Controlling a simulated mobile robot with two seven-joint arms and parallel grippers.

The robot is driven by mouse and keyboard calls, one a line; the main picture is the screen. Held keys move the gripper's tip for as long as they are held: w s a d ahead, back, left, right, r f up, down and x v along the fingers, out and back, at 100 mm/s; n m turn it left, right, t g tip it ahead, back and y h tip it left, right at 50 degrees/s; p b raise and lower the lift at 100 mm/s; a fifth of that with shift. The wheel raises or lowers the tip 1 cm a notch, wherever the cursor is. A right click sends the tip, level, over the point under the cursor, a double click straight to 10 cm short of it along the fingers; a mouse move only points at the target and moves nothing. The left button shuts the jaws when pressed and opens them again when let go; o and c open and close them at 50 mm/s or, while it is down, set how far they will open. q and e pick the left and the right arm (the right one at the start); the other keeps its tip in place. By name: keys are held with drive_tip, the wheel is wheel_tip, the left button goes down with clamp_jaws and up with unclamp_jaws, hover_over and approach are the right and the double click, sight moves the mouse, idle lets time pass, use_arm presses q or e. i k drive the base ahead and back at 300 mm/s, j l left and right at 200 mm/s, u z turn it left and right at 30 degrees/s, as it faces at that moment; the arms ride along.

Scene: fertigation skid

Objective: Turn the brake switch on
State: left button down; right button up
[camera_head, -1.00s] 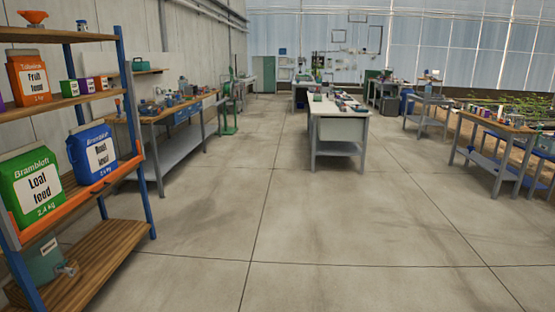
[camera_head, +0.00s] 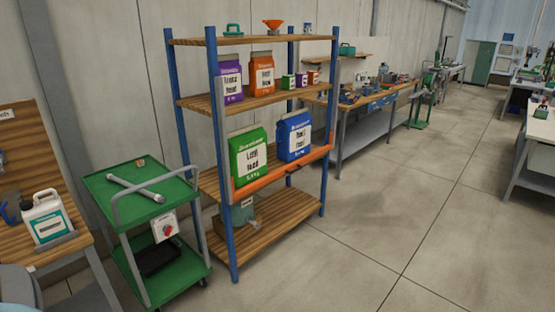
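A white box with a red round knob, which looks like the brake switch (camera_head: 165,228), is fixed on the front right of a green cart (camera_head: 130,190) at lower left. The knob is small, and I cannot tell its setting. Neither of my grippers shows in this view.
A shelf rack with blue posts (camera_head: 228,200) holding feed bags stands right beside the cart. At far left a bench holds a white jug (camera_head: 45,215). A grey bar (camera_head: 135,188) lies on the cart's top. The floor (camera_head: 370,230) to the right is clear.

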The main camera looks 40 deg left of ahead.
sight(168, 230)
drive_tip(key=u, duration=2)
drive_tip(key=i+l, duration=0.55)
drive_tip(key=i, duration=0.15)
drive_tip(key=i+l+u, duration=0.1)
drive_tip(key=u, duration=0.3)
drive_tip(key=i+l+u, duration=0.15)
drive_tip(key=i+u, duration=0.2)
drive_tip(key=i+l+u, duration=0.1)
drive_tip(key=u, duration=0.3)
drive_tip(key=i+l+u, duration=0.1)
drive_tip(key=i, duration=0.3)
drive_tip(key=i+l, duration=0.25)
drive_tip(key=i+u, duration=0.05)
drive_tip(key=i, duration=0.1)
